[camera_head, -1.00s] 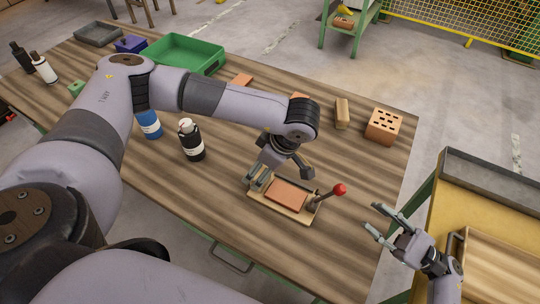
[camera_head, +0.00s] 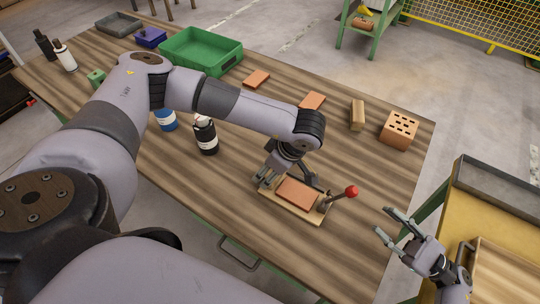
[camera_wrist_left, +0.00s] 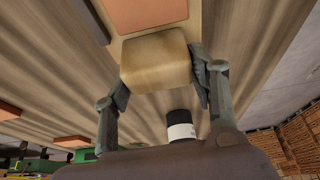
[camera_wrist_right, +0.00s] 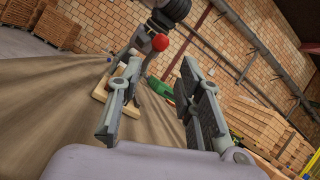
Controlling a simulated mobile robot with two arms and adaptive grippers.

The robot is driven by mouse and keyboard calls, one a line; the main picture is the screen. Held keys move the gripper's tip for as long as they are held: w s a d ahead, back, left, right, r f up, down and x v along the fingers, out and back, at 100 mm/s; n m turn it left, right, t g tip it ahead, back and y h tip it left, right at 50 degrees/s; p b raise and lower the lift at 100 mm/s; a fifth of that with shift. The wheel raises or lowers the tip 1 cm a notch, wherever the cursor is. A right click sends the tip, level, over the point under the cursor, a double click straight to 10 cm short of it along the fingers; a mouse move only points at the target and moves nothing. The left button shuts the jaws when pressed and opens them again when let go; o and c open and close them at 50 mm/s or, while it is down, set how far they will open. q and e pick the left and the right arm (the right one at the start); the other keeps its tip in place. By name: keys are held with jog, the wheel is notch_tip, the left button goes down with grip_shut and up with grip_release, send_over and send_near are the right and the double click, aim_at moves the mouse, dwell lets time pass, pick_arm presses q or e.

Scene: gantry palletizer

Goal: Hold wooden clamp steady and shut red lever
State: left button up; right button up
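The wooden clamp (camera_head: 325,218) lies on the table with a flat orange-brown piece (camera_head: 297,190) on its board. Its lever stands up, leaning right, with a red ball knob (camera_head: 351,191). My left gripper (camera_head: 267,178) is at the clamp's left end. In the left wrist view, a pale wooden block of the clamp (camera_wrist_left: 155,62) sits between its fingers, which appear to touch both sides. My right gripper (camera_head: 383,220) is open and empty, right of the lever and apart from it. In the right wrist view, the red knob (camera_wrist_right: 160,42) shows beyond the spread fingers.
A perforated brick (camera_head: 399,129), a wooden block (camera_head: 357,115), flat tiles (camera_head: 312,101) and a green bin (camera_head: 200,52) are farther back. A yellow cart (camera_head: 480,205) stands at the right.

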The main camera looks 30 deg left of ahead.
pick_arm(q)
jog(key=c, duration=0.9)
jog(key=shift+c, duration=0.4)
pick_arm(e)
jog(key=c, duration=0.5)
jog(key=shift+w+r+n+g, duration=0.3)
jog(key=shift+g, duration=0.1)
jog(key=shift+c, duration=0.5)
jog(key=w+r+g+h, duration=0.1)
jog(key=w+d+r+n+g+h, duration=0.1)
jog(key=h, duration=0.1)
jog(key=w+r+n+g+h, duration=0.1)
jog(key=g+h, duration=0.1)
jog(key=shift+w+d+r, duration=0.15)
jog(key=shift+w+d, duration=0.05)
jog(key=shift+d, duration=0.1)
grip_shut()
jog(key=shift+w+d+r+m+h, duration=0.15)
jog(key=shift+w+d+r+h, duration=0.3)
jog(key=shift+d+h, duration=0.35)
jog(key=shift+w+d+r+m+h, duration=0.1)
jog(key=shift+w+d+r+h, duration=0.1)
jog(key=shift+w+d+h, duration=0.6)
jog(key=shift+w+d+r+m+h, duration=0.2)
jog(key=shift+d+r+h, duration=0.25)
jog(key=shift+h, duration=0.55)
jog(key=shift+d+f, duration=0.1)
